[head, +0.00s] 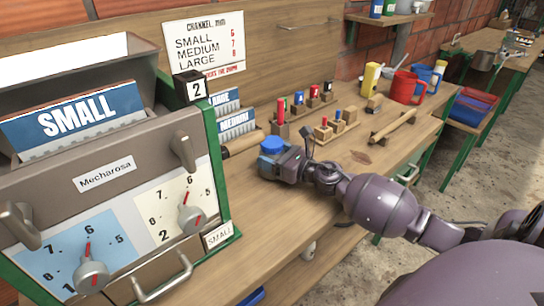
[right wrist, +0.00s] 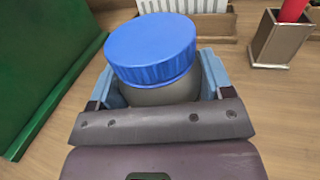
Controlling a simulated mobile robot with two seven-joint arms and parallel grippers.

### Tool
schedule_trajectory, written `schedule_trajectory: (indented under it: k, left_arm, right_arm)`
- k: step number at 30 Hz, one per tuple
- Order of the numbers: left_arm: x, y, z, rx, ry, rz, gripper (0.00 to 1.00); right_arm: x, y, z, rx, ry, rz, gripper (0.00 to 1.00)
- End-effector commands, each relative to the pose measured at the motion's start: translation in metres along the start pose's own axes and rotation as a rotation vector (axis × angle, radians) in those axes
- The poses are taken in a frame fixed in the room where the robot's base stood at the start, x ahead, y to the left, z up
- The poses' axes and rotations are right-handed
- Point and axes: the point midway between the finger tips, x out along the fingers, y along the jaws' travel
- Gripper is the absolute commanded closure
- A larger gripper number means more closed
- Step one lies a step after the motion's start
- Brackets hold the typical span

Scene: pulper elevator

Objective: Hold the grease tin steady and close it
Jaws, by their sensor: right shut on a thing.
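The grease tin (right wrist: 166,95) is a grey-beige round container on the wooden bench. A blue ribbed lid (head: 273,144) sits on its top. In the right wrist view the lid (right wrist: 152,48) looks slightly tilted on the tin; I cannot tell whether it is fully closed. My right gripper (head: 280,160) is shut around the tin, with a finger on each side of it in the right wrist view (right wrist: 162,92). The tin's lower part is hidden by the gripper. My left gripper is not in view.
A large green-framed machine (head: 110,170) with dials stands close on the left. Behind the tin are card holders (head: 236,124) and wooden blocks with coloured pegs (head: 334,128). A red mug (head: 405,87) stands further right. The bench front is clear.

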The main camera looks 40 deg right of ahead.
Motion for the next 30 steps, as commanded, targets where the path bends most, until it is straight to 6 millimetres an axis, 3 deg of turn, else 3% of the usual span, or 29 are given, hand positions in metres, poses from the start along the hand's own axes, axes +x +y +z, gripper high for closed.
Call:
schedule_trajectory:
  k: [3,8,9,14,25,30]
  left_arm:
    - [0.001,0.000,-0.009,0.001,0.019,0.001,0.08]
    - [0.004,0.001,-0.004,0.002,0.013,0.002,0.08]
    - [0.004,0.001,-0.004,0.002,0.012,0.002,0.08]
    - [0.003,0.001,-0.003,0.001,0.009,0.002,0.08]
    - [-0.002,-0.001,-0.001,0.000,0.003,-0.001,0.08]
    - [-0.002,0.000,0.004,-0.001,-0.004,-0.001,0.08]
  right_arm:
    - [0.000,0.000,0.003,-0.001,-0.003,0.000,0.93]
    - [0.000,0.000,-0.002,0.000,-0.002,0.000,0.93]
    - [0.000,0.000,-0.003,0.000,0.000,0.000,0.25]
    - [0.000,0.000,-0.001,0.000,-0.002,0.000,0.01]
    - [0.000,0.000,0.004,-0.001,-0.004,0.000,0.01]
    - [-0.019,0.000,0.000,0.001,0.001,-0.001,0.01]
